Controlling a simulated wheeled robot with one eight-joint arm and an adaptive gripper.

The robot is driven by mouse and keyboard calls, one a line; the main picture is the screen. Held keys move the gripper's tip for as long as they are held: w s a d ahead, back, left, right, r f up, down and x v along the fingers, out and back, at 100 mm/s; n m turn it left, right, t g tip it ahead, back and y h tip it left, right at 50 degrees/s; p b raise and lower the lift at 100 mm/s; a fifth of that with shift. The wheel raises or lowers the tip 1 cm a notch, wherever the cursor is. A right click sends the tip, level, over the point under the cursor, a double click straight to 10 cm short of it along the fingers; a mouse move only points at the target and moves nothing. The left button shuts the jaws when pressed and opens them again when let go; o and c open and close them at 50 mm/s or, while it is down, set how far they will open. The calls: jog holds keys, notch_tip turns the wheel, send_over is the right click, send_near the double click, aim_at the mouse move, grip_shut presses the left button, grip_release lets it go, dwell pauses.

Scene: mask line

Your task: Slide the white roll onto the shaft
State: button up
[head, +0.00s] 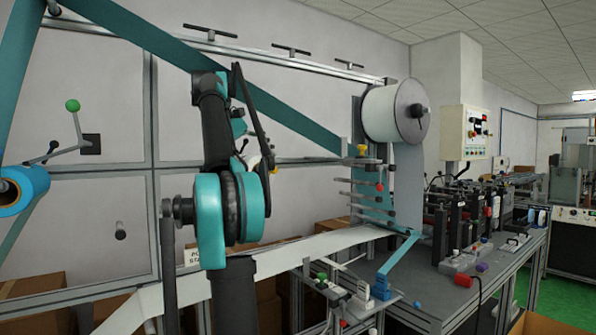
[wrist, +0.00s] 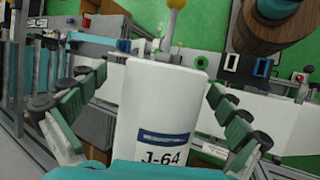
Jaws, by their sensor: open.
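A white roll (head: 392,112) with a grey flange hangs high at the right of the machine in the head view. In the wrist view a white rounded body (wrist: 165,95) labelled J-64 fills the middle; I cannot tell whether it is the task's roll. My gripper (wrist: 152,84) is open, its green-padded fingers spread to either side of that body. I see no clear grip on it. A short bare peg (head: 120,231) sticks out of the wall panel at the left; I cannot tell whether it is the shaft. My arm hides part of the machine in the head view.
A blue roll (head: 22,190) sits at the far left. A green-knobbed lever (head: 73,106) is on the panel. A white web (head: 300,244) crosses the middle. A brown roll (wrist: 278,22) shows in the wrist view. A crowded bench (head: 470,260) stands at right.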

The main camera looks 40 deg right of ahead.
jog(key=s+a, duration=0.1)
jog(key=s, duration=1.9)
jog(key=shift+s, duration=0.25)
